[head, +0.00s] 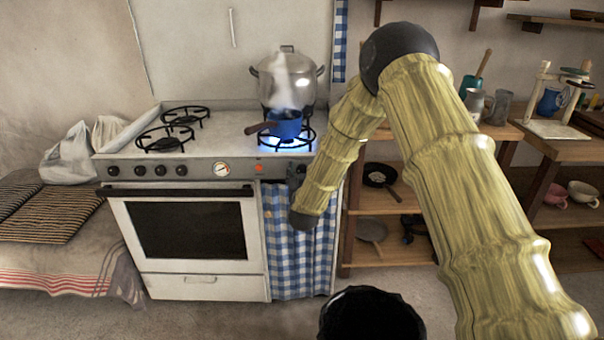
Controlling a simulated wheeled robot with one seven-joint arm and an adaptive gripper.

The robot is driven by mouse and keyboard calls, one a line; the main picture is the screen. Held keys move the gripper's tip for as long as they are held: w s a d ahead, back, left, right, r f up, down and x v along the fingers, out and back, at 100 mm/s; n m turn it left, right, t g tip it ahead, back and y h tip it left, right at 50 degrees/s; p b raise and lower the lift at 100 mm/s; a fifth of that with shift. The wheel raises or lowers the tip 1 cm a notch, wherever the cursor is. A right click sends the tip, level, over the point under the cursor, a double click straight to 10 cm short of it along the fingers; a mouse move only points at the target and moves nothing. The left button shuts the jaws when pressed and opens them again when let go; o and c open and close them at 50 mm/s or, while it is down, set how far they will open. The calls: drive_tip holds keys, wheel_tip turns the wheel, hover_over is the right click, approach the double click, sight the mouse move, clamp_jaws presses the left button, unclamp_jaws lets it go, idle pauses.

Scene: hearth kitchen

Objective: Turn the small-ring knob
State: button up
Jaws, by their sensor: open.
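The white stove (205,235) stands left of centre, with a row of dark knobs (160,170) on the left of its front panel. I cannot tell from this view which knob is for the small ring. A small blue pan (287,126) with a brown handle sits on the front right burner (300,140). Blue flame shows under it and steam rises from it. My gripper (297,174) is small and dark, at the right end of the panel, and is open. It covers that part of the panel, so any knob there and any contact are hidden.
A large lidded steel pot (300,78) stands behind the blue pan. A blue checked curtain (292,250) hangs below my gripper. Wooden shelves (380,252) with pans are to the right. A bench with a striped cushion (50,213) is at left. The floor in front is clear.

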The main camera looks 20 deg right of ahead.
drive_tip(key=c, duration=1)
drive_tip(key=shift+c, duration=0.2)
drive_tip(key=shift+r+n, duration=0.1)
drive_tip(key=shift+n, duration=0.3)
drive_tip(key=shift+n+p, duration=0.6)
drive_tip(key=shift+n, duration=0.3)
drive_tip(key=n+p, duration=0.1)
drive_tip(key=n, duration=0.2)
drive_tip(key=shift+w+a+n, duration=0.1)
drive_tip(key=shift+n, duration=0.3)
drive_tip(key=n, duration=0.3)
drive_tip(key=shift+n, duration=2.1)
